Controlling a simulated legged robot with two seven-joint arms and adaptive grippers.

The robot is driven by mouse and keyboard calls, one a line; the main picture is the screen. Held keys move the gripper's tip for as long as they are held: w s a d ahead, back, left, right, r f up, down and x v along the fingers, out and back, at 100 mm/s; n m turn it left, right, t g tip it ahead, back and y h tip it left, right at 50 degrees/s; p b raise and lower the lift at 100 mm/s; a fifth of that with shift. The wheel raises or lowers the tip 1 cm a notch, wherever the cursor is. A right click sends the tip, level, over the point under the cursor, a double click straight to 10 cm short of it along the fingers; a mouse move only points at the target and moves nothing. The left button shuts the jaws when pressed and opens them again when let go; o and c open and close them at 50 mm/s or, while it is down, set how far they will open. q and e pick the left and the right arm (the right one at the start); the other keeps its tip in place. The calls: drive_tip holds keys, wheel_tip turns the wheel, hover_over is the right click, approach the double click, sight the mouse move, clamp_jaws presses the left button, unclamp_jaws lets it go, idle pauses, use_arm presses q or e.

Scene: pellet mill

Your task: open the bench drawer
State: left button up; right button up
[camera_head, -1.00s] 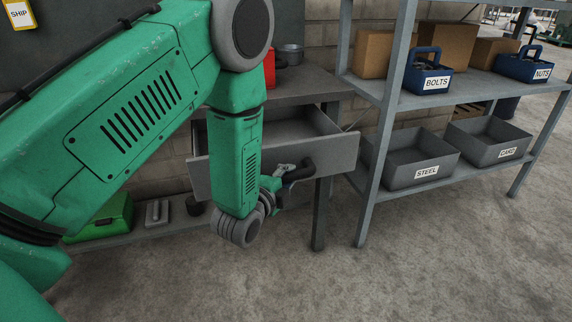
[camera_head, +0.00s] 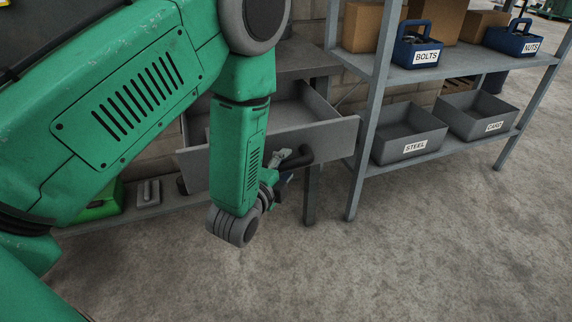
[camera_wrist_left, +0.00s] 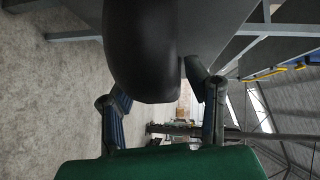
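The bench drawer (camera_head: 328,136) is grey and stands pulled out from under the bench top, its inside visible from above. Its dark bar handle (camera_head: 299,159) sits on the front panel; it fills the upper middle of the left wrist view (camera_wrist_left: 144,50). My left gripper (camera_head: 284,169) is at the handle, partly hidden by its wrist. In the left wrist view its fingers (camera_wrist_left: 160,93) are spread, one on each side of the handle, with blue pads showing. Whether either finger touches the handle is unclear. My right gripper is out of view.
A shelf rack right of the drawer holds a BOLTS caddy (camera_head: 417,48), a NUTS caddy (camera_head: 511,42), cardboard boxes, a STEEL bin (camera_head: 408,148) and a CARD bin (camera_head: 486,128). Its near post (camera_head: 369,130) stands close to the drawer's right end. The front floor is clear.

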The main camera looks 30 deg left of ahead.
use_arm(q)
drive_tip(key=shift+r, duration=0.1)
drive_tip(key=s, duration=0.7)
drive_tip(key=shift+s+d+r, duration=0.15)
drive_tip(key=shift+d+r, duration=0.1)
drive_tip(key=shift+r, duration=0.2)
